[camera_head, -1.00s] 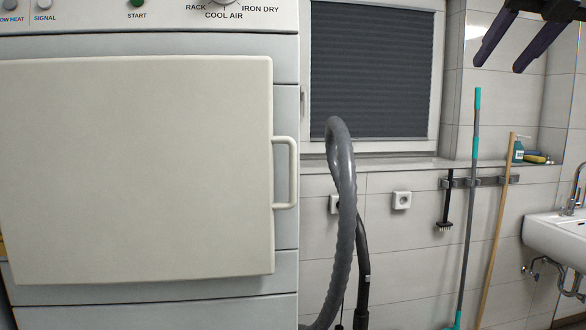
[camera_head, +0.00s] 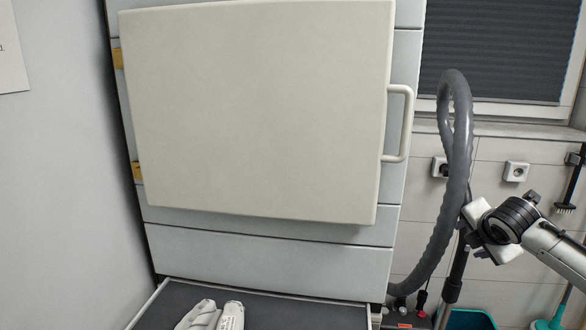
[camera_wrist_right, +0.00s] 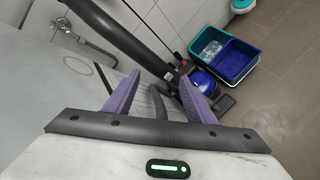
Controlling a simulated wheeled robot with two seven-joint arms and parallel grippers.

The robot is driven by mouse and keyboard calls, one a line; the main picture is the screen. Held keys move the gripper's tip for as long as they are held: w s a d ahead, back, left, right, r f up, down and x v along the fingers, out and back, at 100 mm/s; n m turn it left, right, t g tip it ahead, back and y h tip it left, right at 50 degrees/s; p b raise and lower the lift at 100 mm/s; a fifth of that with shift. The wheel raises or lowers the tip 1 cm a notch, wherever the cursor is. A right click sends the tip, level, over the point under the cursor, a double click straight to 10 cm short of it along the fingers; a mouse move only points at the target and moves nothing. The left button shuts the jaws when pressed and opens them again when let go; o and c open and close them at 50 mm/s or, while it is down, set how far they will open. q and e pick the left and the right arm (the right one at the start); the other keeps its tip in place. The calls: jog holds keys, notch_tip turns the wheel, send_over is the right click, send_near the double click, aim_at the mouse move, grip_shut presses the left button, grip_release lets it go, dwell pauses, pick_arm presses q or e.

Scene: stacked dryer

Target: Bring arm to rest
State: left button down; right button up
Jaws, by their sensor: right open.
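The dryer (camera_head: 250,105) stands ahead with its cream square door flat against the front and a pale handle (camera_head: 402,125) on the door's right side. My right arm comes in from the right in the head view, with its gripper (camera_head: 468,232) to the right of the dryer, in front of the grey hose. It is apart from the door handle. In the right wrist view, the purple fingers of the right gripper (camera_wrist_right: 160,95) are spread with nothing held between them. My left gripper is not in view.
A grey ribbed hose (camera_head: 450,185) stands right of the dryer. A dark shelf (camera_head: 300,317) below the dryer holds pale objects (camera_head: 212,316), cut by the frame edge.

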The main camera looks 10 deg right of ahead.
jog(key=s+a+f+m+y, duration=0.1)
jog(key=s+a+f+m, duration=0.1)
jog(key=s+f, duration=0.45)
jog(key=s+a+f+m+y, duration=0.1)
jog(key=s+a+f, duration=0.15)
jog(key=f, duration=0.65)
jog(key=s+a+f+m, duration=0.1)
jog(key=s+f+m, duration=0.1)
jog(key=s+f, duration=0.5)
jog(key=s+a+f+m+g+y, duration=0.1)
jog(key=s+a+f+m, duration=0.15)
jog(key=s, duration=0.45)
jog(key=s+a+f+m+y, duration=0.1)
jog(key=s+f, duration=0.3)
jog(key=s, duration=0.2)
jog(key=s+a+f+m+g+y, duration=0.1)
jog(key=s+a+f+m, duration=0.15)
jog(key=s, duration=0.45)
jog(key=a+f+m+t+y, duration=0.1)
jog(key=a+m, duration=0.6)
jog(key=a, duration=1.4)
jog(key=shift+s+f+t+y, duration=0.35)
jog(key=shift+f+y, duration=0.15)
jog(key=shift+f, duration=0.35)
